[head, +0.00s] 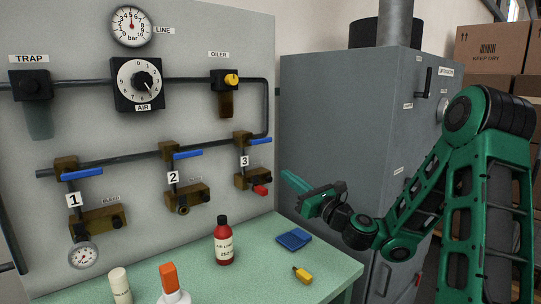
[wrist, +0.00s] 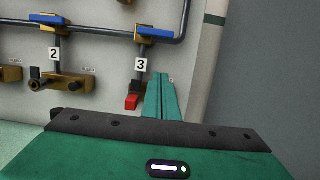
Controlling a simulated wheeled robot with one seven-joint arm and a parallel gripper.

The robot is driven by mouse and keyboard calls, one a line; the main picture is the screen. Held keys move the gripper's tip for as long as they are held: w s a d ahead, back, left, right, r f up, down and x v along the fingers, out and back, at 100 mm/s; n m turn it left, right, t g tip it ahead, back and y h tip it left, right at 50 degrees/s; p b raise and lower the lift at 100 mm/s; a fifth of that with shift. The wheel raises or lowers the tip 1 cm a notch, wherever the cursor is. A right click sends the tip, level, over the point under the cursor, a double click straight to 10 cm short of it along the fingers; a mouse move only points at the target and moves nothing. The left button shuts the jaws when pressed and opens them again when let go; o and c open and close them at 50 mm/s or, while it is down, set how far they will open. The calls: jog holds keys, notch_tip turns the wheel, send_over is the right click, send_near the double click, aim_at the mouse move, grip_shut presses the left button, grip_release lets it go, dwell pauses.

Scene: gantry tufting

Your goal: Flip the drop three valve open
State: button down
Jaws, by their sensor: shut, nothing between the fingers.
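The drop three valve (head: 241,138) is a brass body on the panel above the label 3. Its blue lever (head: 261,143) points right, roughly level and across the vertical drop pipe. In the wrist view the blue lever (wrist: 156,33) shows above the label 3. My gripper (head: 287,176) is shut and empty, with its green fingers pointing left, to the right of and lower than the lever. In the wrist view the gripper fingertips (wrist: 161,78) are together, right of the drop three outlet, and apart from the lever.
A red fitting (head: 260,190) sits under drop three. Drops one and two have blue levers (head: 83,173), (head: 187,155), also roughly level. A grey cabinet (head: 335,110) stands right of the panel. The green bench (head: 240,280) holds a red bottle (head: 223,243) and a blue cloth (head: 294,239).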

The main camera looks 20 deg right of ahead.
aim_at(259, 140)
jog(key=w+a+r, duration=0.3)
jog(key=w+r, duration=0.3)
jog(key=w, duration=0.2)
jog(key=shift+r, duration=0.2)
dwell(0.6)
jog(key=shift+a+n, duration=0.1)
jog(key=shift+n, duration=0.2)
